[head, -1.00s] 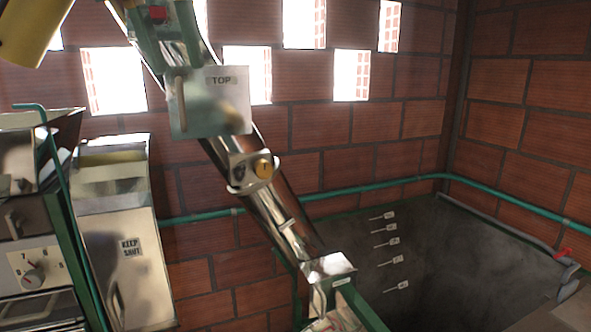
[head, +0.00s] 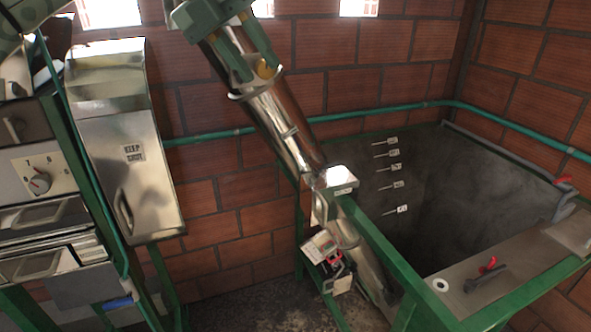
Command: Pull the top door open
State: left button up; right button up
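The top door, the grey panel that bore the TOP label a second ago, is almost wholly cut off by the upper edge of the head view. Only the green lower part of its housing (head: 214,20) shows there, on the slanted metal elevator tube (head: 278,125). The label and most of the handle are out of view, so I cannot tell how the door stands. A pale rounded shape (head: 14,80) at the left edge may be part of my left gripper; its fingers cannot be made out. My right gripper is not in view.
A steel cabinet (head: 125,175) marked KEEP SHUT stands left of the tube, beside a machine with a dial (head: 39,183). A green pipe (head: 400,110) runs along the brick wall.

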pick_arm(q)
jog(key=w+d+f+h+b, duration=0.2)
jog(key=f, duration=0.5)
jog(key=w+d+f+n+g+h+b, duration=0.1)
jog(key=d+f+h+b, duration=0.1)
jog(key=f, duration=0.5)
jog(key=w+d+f+n+h+b, duration=0.1)
jog(key=w+d+f+h+b, duration=0.1)
jog(key=f, duration=0.6)
jog(key=shift+w+d+g+h+b, duration=0.35)
jog(key=shift+h+b, duration=0.4)
jog(key=shift+h, duration=0.25)
